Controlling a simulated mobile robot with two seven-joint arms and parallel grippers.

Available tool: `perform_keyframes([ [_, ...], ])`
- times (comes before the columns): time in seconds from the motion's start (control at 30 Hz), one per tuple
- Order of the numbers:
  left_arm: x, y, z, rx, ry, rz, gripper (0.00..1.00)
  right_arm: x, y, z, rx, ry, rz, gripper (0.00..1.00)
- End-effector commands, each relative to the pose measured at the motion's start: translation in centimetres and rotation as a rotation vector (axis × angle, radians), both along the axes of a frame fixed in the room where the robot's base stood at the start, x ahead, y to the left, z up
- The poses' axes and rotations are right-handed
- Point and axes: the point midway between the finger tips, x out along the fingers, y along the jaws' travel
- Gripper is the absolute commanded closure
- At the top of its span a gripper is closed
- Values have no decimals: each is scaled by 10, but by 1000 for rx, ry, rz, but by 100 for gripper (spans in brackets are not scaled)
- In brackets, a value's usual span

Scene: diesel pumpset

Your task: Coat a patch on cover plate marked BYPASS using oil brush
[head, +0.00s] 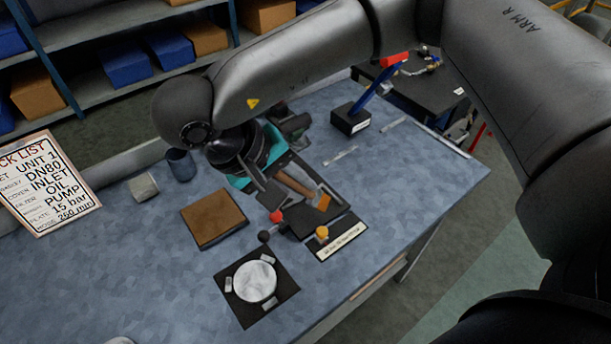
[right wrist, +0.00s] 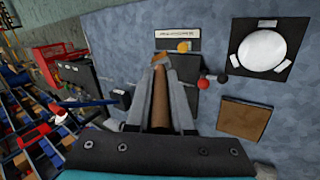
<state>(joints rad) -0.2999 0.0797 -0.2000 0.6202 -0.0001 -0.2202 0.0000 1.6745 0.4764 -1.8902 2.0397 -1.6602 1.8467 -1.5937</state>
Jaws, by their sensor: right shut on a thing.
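My right gripper (head: 290,190) is shut on the wooden handle of the oil brush (head: 319,201). In the right wrist view, the brown handle (right wrist: 160,98) lies between the two fingers of the gripper (right wrist: 160,78). The tan brush head points away from the gripper, over a dark plate (head: 332,222); I cannot tell whether it touches it. A white label (head: 343,238) lies at the plate's front edge, its print too small to read. No BYPASS marking is readable on any plate. My left gripper is out of view.
A yellow knob (head: 322,233) and red and black balls (head: 276,216) are close to the brush. A white disc (head: 255,281) sits on a black square. A brown pad (head: 213,219), dark cup (head: 180,165) and checklist board (head: 45,185) are left. The front right table is clear.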

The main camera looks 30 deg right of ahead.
Motion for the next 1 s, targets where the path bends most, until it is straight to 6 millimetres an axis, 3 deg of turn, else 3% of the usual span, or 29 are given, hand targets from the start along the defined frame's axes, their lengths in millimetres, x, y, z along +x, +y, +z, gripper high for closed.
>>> perform_keyframes([
  [0.03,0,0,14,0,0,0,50,-2,5,4,21,8,8,100],
  [0.6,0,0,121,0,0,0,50,-29,66,3,341,38,39,100],
  [0.8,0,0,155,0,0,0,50,-40,78,7,450,41,16,100],
  [1.0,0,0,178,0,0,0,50,-49,83,9,527,38,-9,100],
])
